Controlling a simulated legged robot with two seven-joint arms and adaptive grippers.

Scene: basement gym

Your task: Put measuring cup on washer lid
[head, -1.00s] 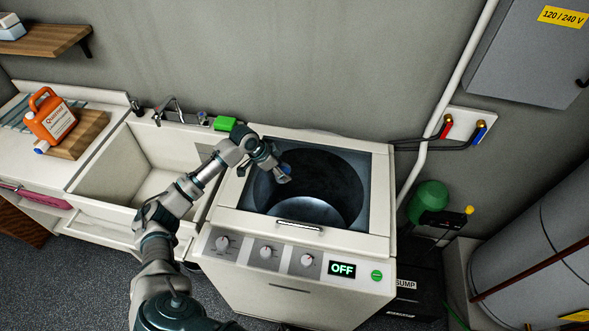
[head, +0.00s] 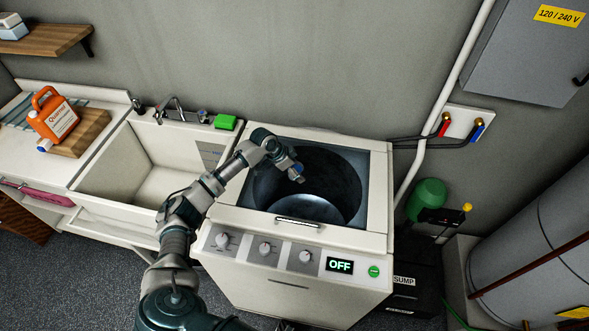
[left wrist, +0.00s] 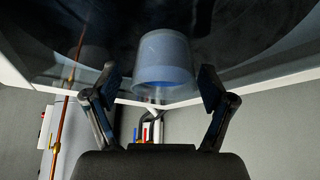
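The washer lid (head: 257,203) is a dark see-through panel in a pale frame, with a handle at its front; the drum shows through it. My left gripper (head: 295,170) is over the lid's middle. The measuring cup (left wrist: 163,62) is a small translucent blue cup between its two fingers in the left wrist view; it shows as a small blue patch in the head view (head: 299,168). The cup travels with the gripper, so it seems held, though finger contact is hard to see. Whether the cup touches the lid cannot be told. My right gripper is out of view.
A sink (head: 150,185) with a faucet (head: 175,108) is left of the washer. A green block (head: 226,122) lies at the sink's back right. An orange jug (head: 53,118) stands on a wooden board. The lid's right side is clear.

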